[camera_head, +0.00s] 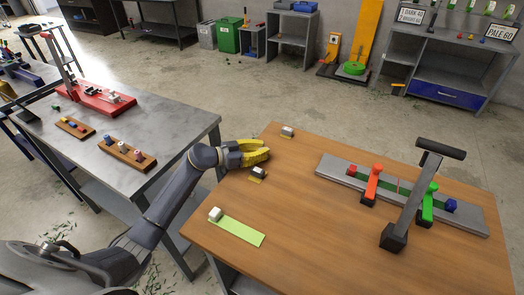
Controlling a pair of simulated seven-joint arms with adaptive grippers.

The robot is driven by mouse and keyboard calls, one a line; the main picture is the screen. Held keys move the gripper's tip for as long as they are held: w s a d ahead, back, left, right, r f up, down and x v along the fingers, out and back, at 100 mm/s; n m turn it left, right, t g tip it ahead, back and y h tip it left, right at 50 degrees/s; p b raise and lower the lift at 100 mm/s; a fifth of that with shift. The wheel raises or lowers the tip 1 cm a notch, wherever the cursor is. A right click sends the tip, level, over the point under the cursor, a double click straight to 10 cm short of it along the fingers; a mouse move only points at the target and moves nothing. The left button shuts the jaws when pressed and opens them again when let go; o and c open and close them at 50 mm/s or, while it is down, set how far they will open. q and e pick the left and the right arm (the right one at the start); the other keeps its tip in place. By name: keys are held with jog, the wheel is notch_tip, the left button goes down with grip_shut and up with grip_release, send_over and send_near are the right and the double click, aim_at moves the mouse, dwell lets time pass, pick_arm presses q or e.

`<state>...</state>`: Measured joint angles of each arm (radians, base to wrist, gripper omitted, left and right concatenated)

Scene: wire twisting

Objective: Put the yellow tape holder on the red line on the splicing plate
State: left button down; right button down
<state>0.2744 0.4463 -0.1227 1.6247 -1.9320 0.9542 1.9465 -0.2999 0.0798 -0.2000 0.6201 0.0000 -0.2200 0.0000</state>
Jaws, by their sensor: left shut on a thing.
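My left gripper (262,153), with yellow fingers, is over the left edge of the brown table. The yellow tape holder (257,173), a small white block with a yellow strip, shows just below the fingers and meets them in the picture. The gripper is shut on it, though the contact itself is hard to make out. The splicing plate (333,168) is a long grey plate on the right of the table, with a green strip along it. A small red line (399,187) crosses its middle between a red clamp (373,182) and a green clamp (428,204). My right gripper is out of view.
A white block (287,130) with a small yellowish strip sits behind; another (215,213) with a long pale green strip lies in front. A black-handled lever (415,195) rises over the plate. The table's middle is clear. A grey table (180,125) stands left.

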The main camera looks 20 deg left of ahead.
pick_arm(q)
jog(key=shift+f, duration=0.2)
jog(key=c, duration=1.3)
grip_release()
jog(key=shift+c, duration=0.2)
jog(key=shift+r, duration=0.1)
jog(key=shift+s+a+r, duration=0.1)
jog(key=shift+s+a, duration=0.05)
jog(key=v, duration=1)
jog(key=shift+s+a, duration=0.25)
jog(key=shift+a, duration=0.05)
jog(key=shift+o, duration=0.9)
jog(key=shift+s+a+r, duration=0.15)
jog(key=shift+s+a, duration=0.1)
jog(key=shift+a, duration=0.05)
